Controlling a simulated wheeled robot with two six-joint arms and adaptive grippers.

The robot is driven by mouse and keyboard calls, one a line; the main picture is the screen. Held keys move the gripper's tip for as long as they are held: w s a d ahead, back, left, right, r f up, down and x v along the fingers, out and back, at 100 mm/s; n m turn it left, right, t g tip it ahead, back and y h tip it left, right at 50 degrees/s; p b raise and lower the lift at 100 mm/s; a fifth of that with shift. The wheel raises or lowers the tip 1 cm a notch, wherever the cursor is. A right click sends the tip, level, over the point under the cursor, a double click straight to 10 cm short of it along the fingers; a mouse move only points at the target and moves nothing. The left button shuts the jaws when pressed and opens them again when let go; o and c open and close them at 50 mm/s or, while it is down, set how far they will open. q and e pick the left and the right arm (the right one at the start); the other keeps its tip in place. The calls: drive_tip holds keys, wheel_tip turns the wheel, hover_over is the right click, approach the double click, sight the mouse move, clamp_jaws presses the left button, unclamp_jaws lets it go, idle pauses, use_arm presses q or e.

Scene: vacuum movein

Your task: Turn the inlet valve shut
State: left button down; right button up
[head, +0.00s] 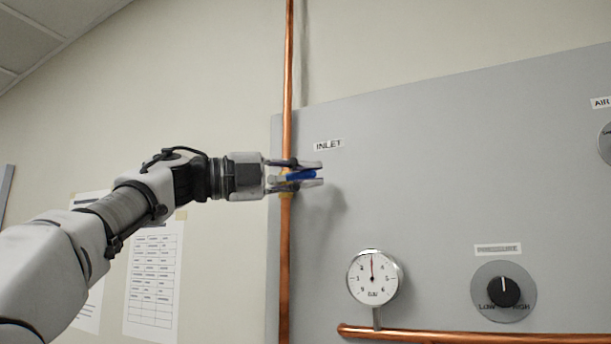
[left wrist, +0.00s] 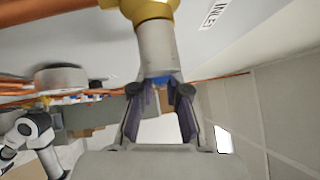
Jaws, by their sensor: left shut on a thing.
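The inlet valve sits on the vertical copper pipe (head: 287,100), below the INLET label (head: 328,145). Its blue handle (head: 300,175) shows between the fingers of my left gripper (head: 308,176), which is shut on it. The visible part of the handle lies nearly level, crosswise to the pipe; its exact angle is partly hidden by the fingers. In the left wrist view, the brass valve body (left wrist: 150,8) and grey stem (left wrist: 157,48) are ahead of the fingers, with a bit of blue (left wrist: 160,80) between them. My right gripper is not seen.
A round gauge (head: 374,277) and a black pressure knob (head: 503,291) are on the grey panel (head: 430,180), right of and below the valve. A horizontal copper pipe (head: 480,336) runs along the bottom. Paper sheets (head: 153,280) hang on the wall.

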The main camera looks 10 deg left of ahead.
use_arm(q)
drive_tip(key=c, duration=1.3)
unclamp_jaws()
drive_tip(key=shift+o, duration=0.7)
drive_tip(key=shift+w, duration=0.15)
drive_tip(key=shift+w+f, duration=0.1)
drive_tip(key=shift+w, duration=0.1)
drive_tip(key=shift+s+a, duration=0.15)
drive_tip(key=shift+a, duration=0.05)
drive_tip(key=v, duration=1.1)
drive_tip(key=shift+a, duration=0.15)
drive_tip(key=shift+s+a+f, duration=0.1)
drive_tip(key=shift+a, duration=0.05)
